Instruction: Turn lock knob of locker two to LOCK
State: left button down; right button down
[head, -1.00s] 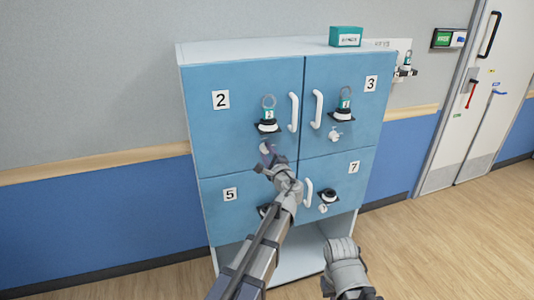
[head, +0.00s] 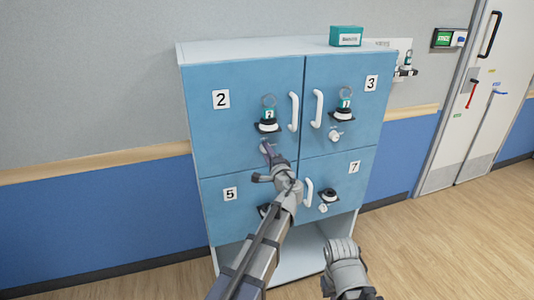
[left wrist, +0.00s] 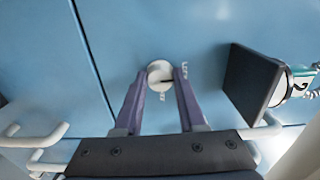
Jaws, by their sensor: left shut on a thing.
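The locker two door (head: 235,97) is blue, with a number 2 plate and a white handle on its right side. Its small white round lock knob (left wrist: 160,75) sits between the two purple fingertips of my left gripper (left wrist: 161,78) in the left wrist view. The fingers are shut on the knob from both sides. A dark mark shows on the knob's face, and the LOCK lettering (left wrist: 185,70) is just right of it. In the head view my left gripper (head: 266,150) is below locker two's black shelf and mostly hides the knob. My right gripper's fingers are not visible.
A black shelf (head: 267,127) with a teal-labelled padlock-like item juts out just above the knob. It looms close on the right in the left wrist view (left wrist: 250,88). Lockers 3, 5 and 7 adjoin. A teal box (head: 346,36) sits on top.

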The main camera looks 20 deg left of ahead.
pick_arm(q)
jog(key=c, duration=0.5)
grip_release()
jog(key=shift+s, duration=0.1)
jog(key=v, duration=0.7)
jog(key=shift+s+d, duration=0.2)
jog(key=shift+s, duration=0.05)
